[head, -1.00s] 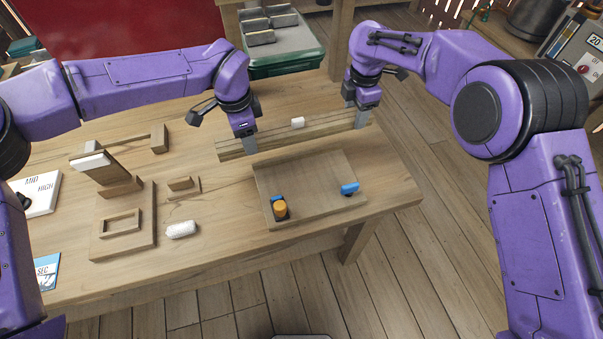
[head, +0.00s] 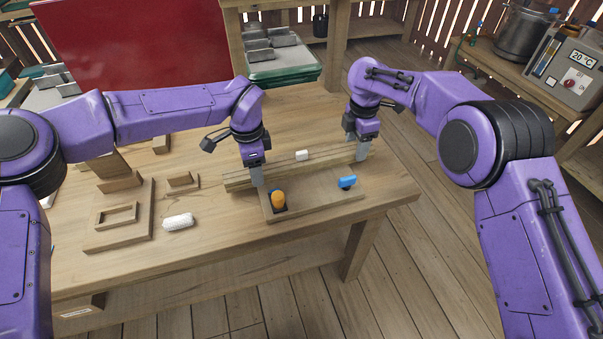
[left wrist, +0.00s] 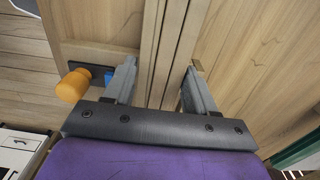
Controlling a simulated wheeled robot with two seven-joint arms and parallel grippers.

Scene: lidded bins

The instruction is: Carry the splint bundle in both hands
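The splint bundle (head: 318,163), long pale wooden strips with a small white piece (head: 302,155) on top near the middle, runs across the view above the back part of the low wooden board (head: 322,197). My left gripper (head: 257,176) is shut on it near its left end. My right gripper (head: 362,150) is at its right end, apparently shut on it; its fingertips are partly hidden. In the left wrist view the strips (left wrist: 166,45) run between the fingers of my left gripper (left wrist: 160,72). The height of the bundle over the board is hard to tell.
A white roll (head: 178,222) and a wooden frame (head: 118,216) lie to the left. A green-rimmed tray (head: 283,68) stands behind the table. The table's front right corner is clear.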

